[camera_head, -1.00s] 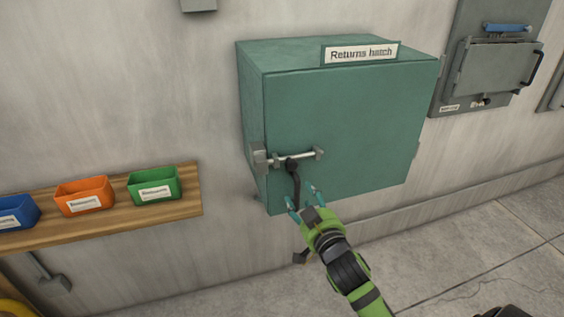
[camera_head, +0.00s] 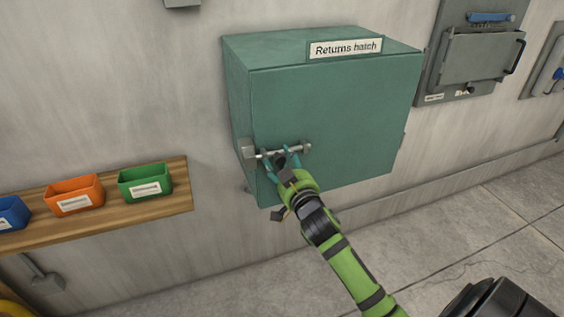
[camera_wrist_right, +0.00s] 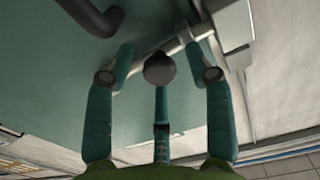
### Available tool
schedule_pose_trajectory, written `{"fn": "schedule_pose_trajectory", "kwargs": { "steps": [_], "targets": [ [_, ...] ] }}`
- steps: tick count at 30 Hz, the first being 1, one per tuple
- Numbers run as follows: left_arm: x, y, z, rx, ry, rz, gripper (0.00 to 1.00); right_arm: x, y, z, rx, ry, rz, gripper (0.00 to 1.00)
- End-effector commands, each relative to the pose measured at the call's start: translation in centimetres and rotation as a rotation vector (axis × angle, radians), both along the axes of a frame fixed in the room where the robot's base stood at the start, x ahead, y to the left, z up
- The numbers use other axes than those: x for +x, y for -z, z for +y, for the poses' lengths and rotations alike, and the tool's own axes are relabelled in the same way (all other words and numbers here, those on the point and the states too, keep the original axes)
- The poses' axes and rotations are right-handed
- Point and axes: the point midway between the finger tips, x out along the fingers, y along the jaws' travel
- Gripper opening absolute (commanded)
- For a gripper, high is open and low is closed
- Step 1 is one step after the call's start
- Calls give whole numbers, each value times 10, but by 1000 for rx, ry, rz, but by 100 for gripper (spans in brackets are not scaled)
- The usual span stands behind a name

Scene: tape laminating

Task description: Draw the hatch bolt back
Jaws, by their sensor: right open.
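The green Returns hatch (camera_head: 340,110) is a closed box on the wall. Its steel bolt (camera_head: 306,147) lies level across the lower left of the door, with its left end at a grey bracket (camera_head: 248,151) on the hatch edge. My right gripper (camera_head: 281,154) is at the bolt, open, its teal fingers pointing up at it. In the right wrist view, a dark round knob (camera_wrist_right: 160,68) shows between the spread fingers (camera_wrist_right: 160,56), with a visible gap on each side. The bolt rod (camera_wrist_right: 180,38) runs behind it. My left gripper is out of view.
A dark curved bar (camera_wrist_right: 95,18) stands out at the upper left of the right wrist view. A wooden shelf (camera_head: 110,215) with blue, orange and green bins is at left. A grey wall panel (camera_head: 480,60) is at upper right. The floor at right is mostly clear.

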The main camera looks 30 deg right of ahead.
Motion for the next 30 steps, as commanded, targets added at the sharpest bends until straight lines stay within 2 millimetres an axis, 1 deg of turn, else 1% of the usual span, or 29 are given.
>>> {"fn": "schedule_pose_trajectory", "kwargs": {
  "steps": [1, 2, 3, 5, 6, 10, 12, 14, 18, 21, 29, 30],
  "targets": [
    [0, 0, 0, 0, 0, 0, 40, 0, 0, 0, 0, 0, 0, 54],
    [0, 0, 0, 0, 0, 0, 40, 0, 0, 0, 0, 0, 0, 50],
    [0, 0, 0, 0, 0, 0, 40, 0, 0, 0, 0, 0, 0, 34],
    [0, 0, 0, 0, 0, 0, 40, 0, 0, 0, 0, 0, 0, 10],
    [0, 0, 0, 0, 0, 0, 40, 0, 0, 0, 0, 0, 0, 0],
    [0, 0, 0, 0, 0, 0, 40, 0, 0, 0, 0, 0, 0, 0],
    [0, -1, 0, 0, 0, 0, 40, -1, 0, -3, -1, 0, 1, 0],
    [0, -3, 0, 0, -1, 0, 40, -3, 0, -12, -3, 1, 4, 0],
    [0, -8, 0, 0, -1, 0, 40, -8, 0, -34, -2, 1, 5, 0],
    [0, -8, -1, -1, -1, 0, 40, -10, 0, -43, -1, 1, 1, 0],
    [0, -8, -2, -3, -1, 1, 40, -11, 0, -45, -2, 5, 0, 0],
    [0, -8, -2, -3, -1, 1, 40, -11, 0, -45, -2, 5, 0, 38]
  ]
}}
